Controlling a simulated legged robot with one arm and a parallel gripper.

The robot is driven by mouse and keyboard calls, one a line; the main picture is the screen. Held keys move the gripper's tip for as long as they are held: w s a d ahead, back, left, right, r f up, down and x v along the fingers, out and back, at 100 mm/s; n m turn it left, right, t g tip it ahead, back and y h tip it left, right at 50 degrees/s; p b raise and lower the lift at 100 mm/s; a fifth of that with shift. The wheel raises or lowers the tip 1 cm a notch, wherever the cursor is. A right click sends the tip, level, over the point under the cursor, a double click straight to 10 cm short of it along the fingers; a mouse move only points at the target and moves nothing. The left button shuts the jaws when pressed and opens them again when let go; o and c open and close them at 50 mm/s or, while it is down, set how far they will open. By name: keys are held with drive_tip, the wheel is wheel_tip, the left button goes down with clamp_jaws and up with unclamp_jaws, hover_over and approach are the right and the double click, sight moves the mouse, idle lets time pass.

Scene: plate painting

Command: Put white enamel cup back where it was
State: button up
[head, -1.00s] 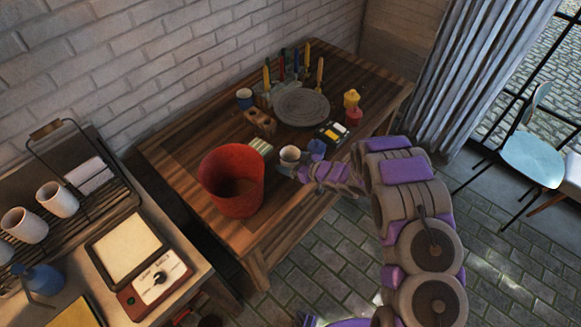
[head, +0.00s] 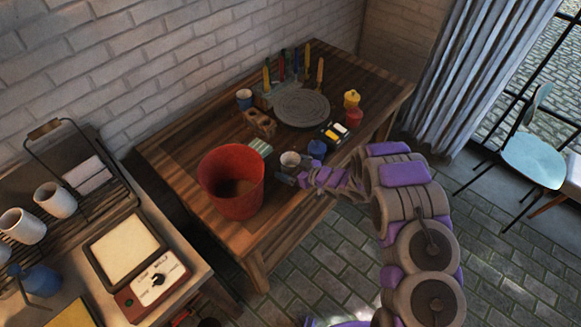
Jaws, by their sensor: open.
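The white cup (head: 290,160) stands upright on the wooden table (head: 223,234), near its front edge and to the right of a red bucket. My gripper (head: 284,178) is open. It is just in front of the cup, at the table's front side, with my arm reaching in from the right. The fingertips are small and dark here, so I cannot tell whether they touch the cup.
The red bucket (head: 231,183) stands close on the left. A blue item (head: 316,149) and a paint box (head: 334,133) are to the right.

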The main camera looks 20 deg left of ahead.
drive_tip(key=p+v, duration=0.2)
drive_tip(key=v, duration=1)
drive_tip(key=shift+w, duration=0.1)
drive_tip(key=w+d+r+m+t+h, duration=0.2)
drive_tip(key=w+d+r+h, duration=0.2)
drive_tip(key=d, duration=0.4)
drive_tip(key=w+d+r+m+t+h, duration=0.1)
drive_tip(key=w+d+r+t+h, duration=0.1)
drive_tip(key=w+d+r+h, duration=0.45)
drive_tip(key=s+d+r+m+g+h, duration=0.1)
drive_tip(key=s+d+r+m+h, duration=0.15)
drive_tip(key=s+d+r, duration=0.4)
drive_tip(key=s+d+r+m+h, duration=0.2)
drive_tip(key=d+r+m, duration=0.1)
drive_tip(key=d, duration=0.7)
drive_tip(key=s+d+r+m+g+h, duration=0.1)
drive_tip(key=s+r+m+g, duration=0.15)
drive_tip(key=s, duration=0.55)
drive_tip(key=s+d+r+m+g, duration=0.1)
drive_tip(key=s+d+r, duration=0.15)
drive_tip(key=s, duration=0.45)
drive_tip(key=s+a+r+m+g+y, duration=0.1)
drive_tip(key=s+a+r+g, duration=0.1)
drive_tip(key=s, duration=1.1)
drive_tip(key=s+a+r+m+g+y, duration=0.1)
drive_tip(key=s+a+g, duration=0.3)
drive_tip(key=s, duration=0.9)
drive_tip(key=a+r, duration=0.1)
drive_tip(key=a, duration=0.1)
drive_tip(key=shift+a+y, duration=0.4)
